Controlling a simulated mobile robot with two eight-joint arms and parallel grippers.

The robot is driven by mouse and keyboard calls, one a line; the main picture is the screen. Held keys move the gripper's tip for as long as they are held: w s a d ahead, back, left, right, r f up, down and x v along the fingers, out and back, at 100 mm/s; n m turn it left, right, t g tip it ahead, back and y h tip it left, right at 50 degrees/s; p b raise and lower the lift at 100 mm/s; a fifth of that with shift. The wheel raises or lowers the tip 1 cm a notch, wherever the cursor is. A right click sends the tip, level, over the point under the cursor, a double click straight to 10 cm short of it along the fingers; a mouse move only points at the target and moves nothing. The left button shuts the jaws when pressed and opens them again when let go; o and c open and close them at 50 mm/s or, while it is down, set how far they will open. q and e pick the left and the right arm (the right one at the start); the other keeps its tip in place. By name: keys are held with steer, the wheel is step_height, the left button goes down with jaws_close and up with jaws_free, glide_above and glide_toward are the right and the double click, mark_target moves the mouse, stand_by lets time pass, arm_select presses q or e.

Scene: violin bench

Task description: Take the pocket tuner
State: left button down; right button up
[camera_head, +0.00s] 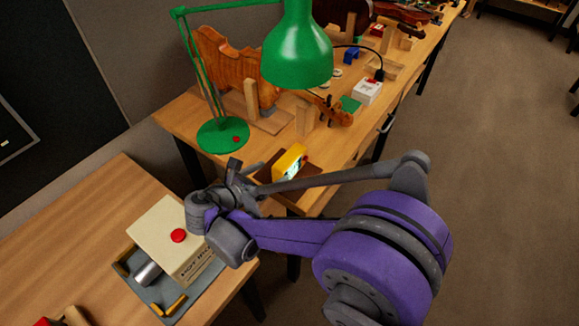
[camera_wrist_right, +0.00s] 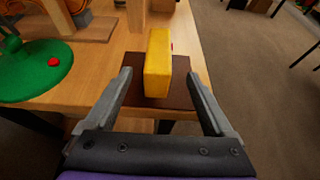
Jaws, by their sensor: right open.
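The pocket tuner is the yellow block-like device (camera_head: 290,162) with a lit screen, standing upright on a dark brown pad (camera_head: 268,176) at the near end of the bench. In the right wrist view the yellow tuner (camera_wrist_right: 158,64) shows between and just beyond my fingers, on the brown pad (camera_wrist_right: 183,96). My right gripper (camera_wrist_right: 160,88) is open, with one finger to each side of the tuner's line and nothing held. In the head view my right gripper (camera_head: 238,172) is near the tuner's left, partly hidden by my arm. My left gripper is not in view.
A green desk lamp (camera_head: 298,50) stands on the bench, its base (camera_head: 222,135) left of the tuner. Wooden blocks (camera_head: 306,120) and violin parts (camera_head: 225,62) lie behind. A cream box with a red button (camera_head: 165,232) sits on the near table. Open floor lies to the right.

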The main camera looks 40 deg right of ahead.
mark_target(290, 160)
steer(key=x, duration=1)
steer(key=shift+w+d+p, duration=0.3)
steer(key=shift+p, duration=0.05)
jaws_close()
